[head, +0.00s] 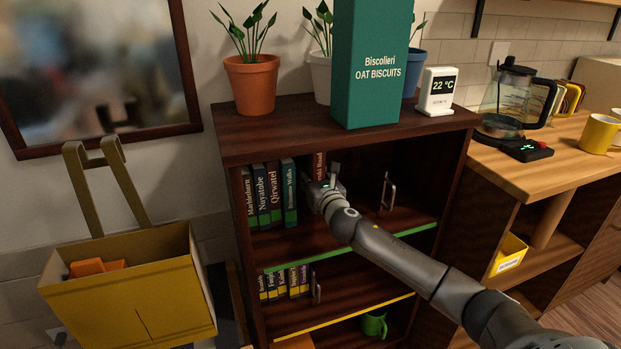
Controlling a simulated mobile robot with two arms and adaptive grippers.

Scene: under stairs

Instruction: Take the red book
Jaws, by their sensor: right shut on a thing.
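The red book (319,164) stands upright on the upper shelf of the dark wooden bookcase (290,137), to the right of a row of other books. Only the upper part of its spine shows; my gripper hides the lower part. My right gripper (323,187) reaches into the shelf from the right and is shut on the red book. The fingers are small and partly hidden by the wrist. My left gripper is out of view.
Several books (268,195) stand left of the red book, and a metal bookend (388,192) stands to its right. A green biscuit box (371,70), potted plants (250,82) and a thermometer (438,91) stand on top.

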